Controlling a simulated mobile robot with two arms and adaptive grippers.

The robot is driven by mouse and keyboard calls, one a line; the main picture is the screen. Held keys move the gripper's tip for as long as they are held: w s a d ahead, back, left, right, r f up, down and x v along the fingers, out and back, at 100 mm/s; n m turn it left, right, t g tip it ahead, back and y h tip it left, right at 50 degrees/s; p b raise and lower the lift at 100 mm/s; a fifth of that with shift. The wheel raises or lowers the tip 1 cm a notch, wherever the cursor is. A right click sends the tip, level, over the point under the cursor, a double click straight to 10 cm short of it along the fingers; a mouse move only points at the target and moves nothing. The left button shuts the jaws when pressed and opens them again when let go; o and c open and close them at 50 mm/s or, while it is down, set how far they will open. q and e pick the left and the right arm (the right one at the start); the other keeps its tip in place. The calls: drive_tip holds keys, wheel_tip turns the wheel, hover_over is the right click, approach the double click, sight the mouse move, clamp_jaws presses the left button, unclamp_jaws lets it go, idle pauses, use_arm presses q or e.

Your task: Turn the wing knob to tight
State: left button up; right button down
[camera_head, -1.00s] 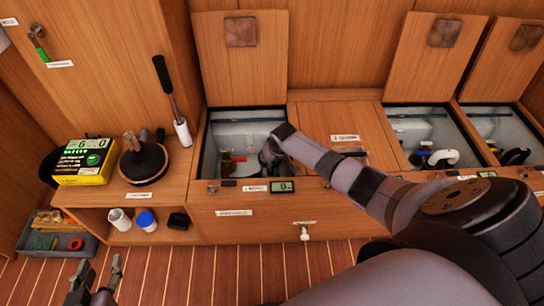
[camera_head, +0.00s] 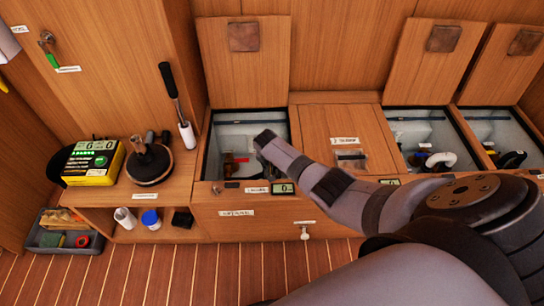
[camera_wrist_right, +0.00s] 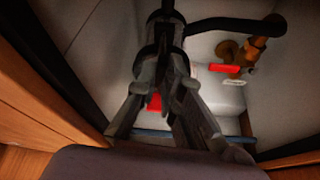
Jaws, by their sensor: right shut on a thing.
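My right arm reaches into the open left compartment (camera_head: 212,160). In the head view its gripper is mostly hidden behind the wrist. In the right wrist view the gripper (camera_wrist_right: 167,62) has its fingers closed together on a dark part, which I take for the wing knob; the fingers hide most of it, and its turn angle cannot be told. A black hose (camera_wrist_right: 235,24) runs right from beside it. A brass fitting (camera_wrist_right: 250,50) with a red lever (camera_wrist_right: 224,68) is to the right, apart from the gripper. Another red piece (camera_wrist_right: 155,102) shows between the fingers. My left gripper is out of view.
The compartment's wooden lid (camera_head: 243,75) stands open behind. A small display (camera_head: 283,188) is on the front edge. A closed lid (camera_head: 340,120) and two more open compartments lie right. A yellow device (camera_head: 92,163) and a round dark winch-like piece (camera_head: 148,165) stand left.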

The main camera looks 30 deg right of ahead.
drive_tip(key=shift+m, duration=0.6)
drive_tip(key=c, duration=1.7)
unclamp_jaws()
drive_tip(key=v, duration=1.2)
drive_tip(key=shift+w+a, duration=0.2)
